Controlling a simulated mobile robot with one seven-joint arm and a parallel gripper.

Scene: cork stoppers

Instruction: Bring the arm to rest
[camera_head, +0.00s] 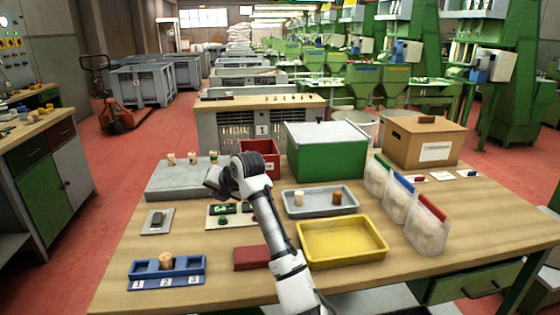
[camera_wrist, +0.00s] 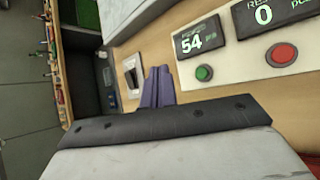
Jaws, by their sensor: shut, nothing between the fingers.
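My arm (camera_head: 270,225) reaches up over the work table from its front edge, with its dark wrist bent to the left. My gripper (camera_head: 213,183) is above the table, between the grey slab and the counter panel. In the wrist view my gripper (camera_wrist: 157,75) shows two purple-grey fingers side by side, shut with nothing between them. The counter panel (camera_wrist: 235,58) with a display reading 54, a display reading 0, a green button and a red button is beyond the fingers. My arm partly hides this panel in the head view.
A grey slab (camera_head: 165,185) bears several corks. A blue numbered rack (camera_head: 188,268) holds one cork over slot 2. A grey tray (camera_head: 295,209) holds two corks. A yellow tray (camera_head: 340,259), green box (camera_head: 325,157), red bin (camera_head: 250,147), cardboard box (camera_head: 425,148) and clear bags (camera_head: 428,232) stand around my arm.

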